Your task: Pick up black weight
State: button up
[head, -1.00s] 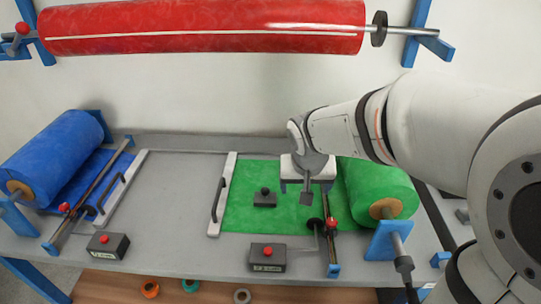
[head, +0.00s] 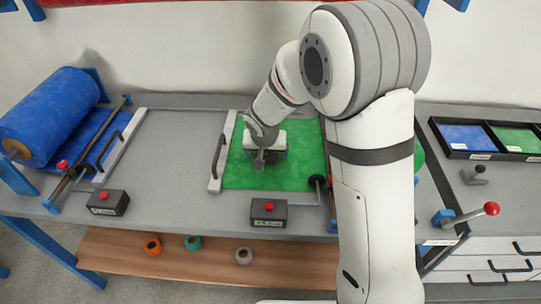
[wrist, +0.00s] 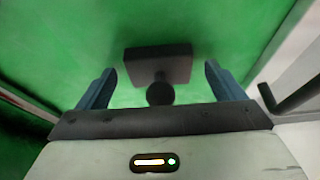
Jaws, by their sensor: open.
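The black weight (wrist: 158,68) is a flat dark block with a round knob (wrist: 160,94), lying on the green sheet (head: 238,172). In the wrist view my gripper (wrist: 159,78) is open, with one blue finger to each side of the weight and visible gaps between. The knob is nearest the palm, and neither finger touches the block. In the head view my gripper (head: 268,158) is over the green sheet and hides most or all of the weight.
A bar with a black handle (head: 221,155) borders the green sheet on the left. A control box with a red button (head: 269,212) stands in front. A similar dark weight (head: 476,175) sits on the right table near a black tray (head: 437,124). The grey table left of the bar is clear.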

jog(key=shift+w+f, duration=0.15)
jog(key=shift+f, duration=0.2)
jog(key=shift+c, duration=0.2)
jog(key=shift+r, duration=0.1)
jog(key=c, duration=1.5)
